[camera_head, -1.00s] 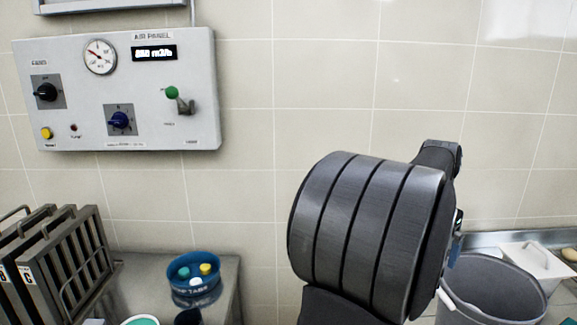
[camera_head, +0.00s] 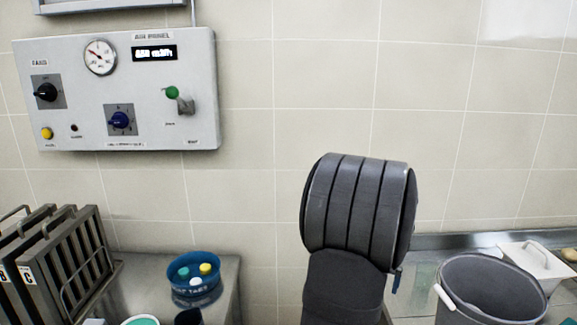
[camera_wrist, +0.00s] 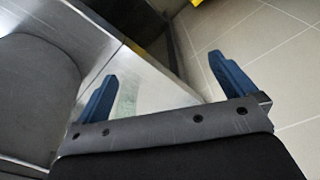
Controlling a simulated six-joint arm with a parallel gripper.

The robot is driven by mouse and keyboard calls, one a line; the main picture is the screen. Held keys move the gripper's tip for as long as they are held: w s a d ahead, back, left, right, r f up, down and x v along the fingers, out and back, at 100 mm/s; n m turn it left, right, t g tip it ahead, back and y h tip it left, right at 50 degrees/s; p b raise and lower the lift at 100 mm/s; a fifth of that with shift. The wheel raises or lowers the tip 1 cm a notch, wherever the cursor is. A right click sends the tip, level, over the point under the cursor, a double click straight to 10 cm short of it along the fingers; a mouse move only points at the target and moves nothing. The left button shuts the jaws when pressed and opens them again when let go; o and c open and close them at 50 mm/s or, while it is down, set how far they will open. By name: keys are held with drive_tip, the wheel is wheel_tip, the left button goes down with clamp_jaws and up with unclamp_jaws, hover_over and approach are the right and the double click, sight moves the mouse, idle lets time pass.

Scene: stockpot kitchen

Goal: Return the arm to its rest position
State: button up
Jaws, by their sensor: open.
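My gripper (camera_wrist: 165,85) shows in the wrist view with its two blue fingers spread wide apart. Nothing is between them. Behind the fingers are a steel counter edge and pale floor or wall tiles. In the head view my dark ribbed arm stands right of centre in front of the tiled wall. The fingers are mostly hidden there behind the arm; a small blue part shows at its lower right side.
A grey bucket (camera_head: 490,292) stands right of my arm, with a white lidded box (camera_head: 537,262) behind it. At left are an air panel (camera_head: 120,90), metal racks (camera_head: 60,262) and a blue bowl (camera_head: 193,290) with coloured caps.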

drive_tip(key=shift+w+a+f+n, duration=0.15)
drive_tip(key=shift+a+f, duration=0.2)
drive_tip(key=shift+f, duration=0.15)
drive_tip(key=shift+w+a+f+n, duration=0.15)
drive_tip(key=shift+a+f, duration=0.15)
drive_tip(key=shift+f, duration=0.2)
